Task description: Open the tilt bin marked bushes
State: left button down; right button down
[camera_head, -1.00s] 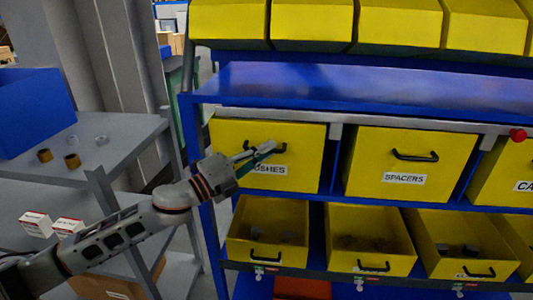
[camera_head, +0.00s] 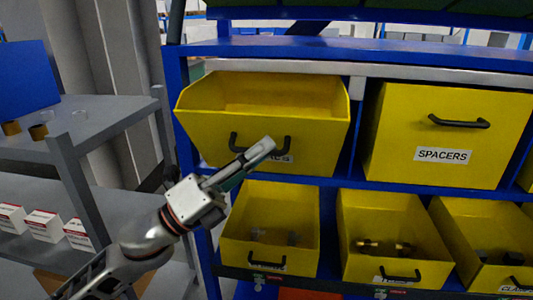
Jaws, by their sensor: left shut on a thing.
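The tilt bin marked BUSHES (camera_head: 262,121) is the yellow bin at the left of the shelf's middle row. It is tilted forward, with its top open and its inside showing. Its black handle (camera_head: 287,143) is on the front face, above a label mostly covered by my gripper. My left gripper (camera_head: 258,153) comes from the lower left and is shut on the handle. The fingers hide part of the handle, so the exact grip is hard to see. My right gripper is not in view.
The yellow SPACERS bin (camera_head: 443,133) beside it is closed. Several open yellow bins with small parts, such as this one (camera_head: 233,252), stand in the row below. A grey side shelf (camera_head: 103,127) with rings and small boxes stands at the left.

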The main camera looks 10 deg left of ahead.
pick_arm(q)
jog(key=shift+s+f+m+g+h+b, duration=0.25)
jog(key=shift+f+m+b, duration=0.15)
jog(key=shift+f+b, duration=0.15)
jog(key=shift+s+f+m+g+h+b, duration=0.15)
jog(key=shift+f+m+h+b, duration=0.1)
jog(key=shift+f+m+b, duration=0.25)
jog(key=shift+s+r, duration=0.1)
jog(key=shift+r, duration=0.05)
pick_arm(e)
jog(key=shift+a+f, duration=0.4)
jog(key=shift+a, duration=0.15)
pick_arm(q)
jog(key=shift+s+r+h, duration=0.1)
jog(key=shift+r+h, duration=0.05)
jog(key=shift+h, duration=0.15)
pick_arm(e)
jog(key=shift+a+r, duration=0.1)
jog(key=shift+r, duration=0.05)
pick_arm(q)
jog(key=c, duration=2.4)
grip_release()
jog(key=shift+c, duration=0.2)
jog(key=v, duration=1.2)
